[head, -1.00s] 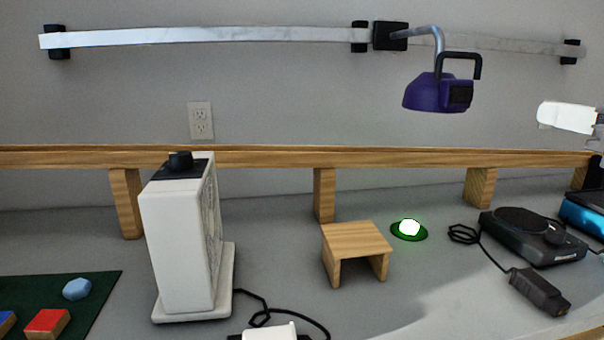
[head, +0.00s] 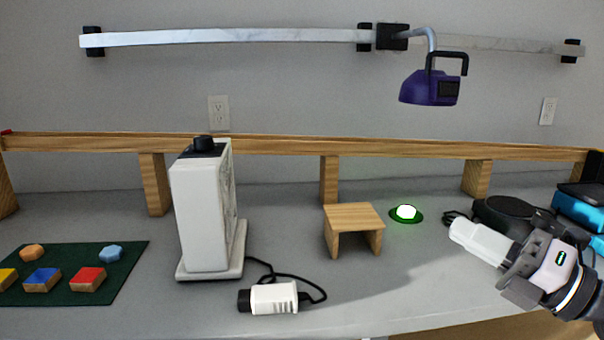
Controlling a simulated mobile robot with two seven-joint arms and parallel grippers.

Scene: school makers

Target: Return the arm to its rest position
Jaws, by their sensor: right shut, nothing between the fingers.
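My right gripper (head: 484,241) is at the right of the head view, its arm coming in from the lower right edge. Its white fingers are shut with nothing between them and point left over the bench. Behind it is a black round-topped device (head: 505,212), partly hidden by the gripper and arm. A lit white dome on a green base (head: 406,213) stands to the left of the fingertips, apart from them. My left gripper is not in view.
A small wooden stand (head: 353,217) is mid-bench. A tall white box with a black knob (head: 203,215) and a white corded cylinder (head: 273,298) are further left. A green mat (head: 125,262) holds several coloured blocks. A purple lamp (head: 430,88) hangs above. Bare bench lies right of the cylinder.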

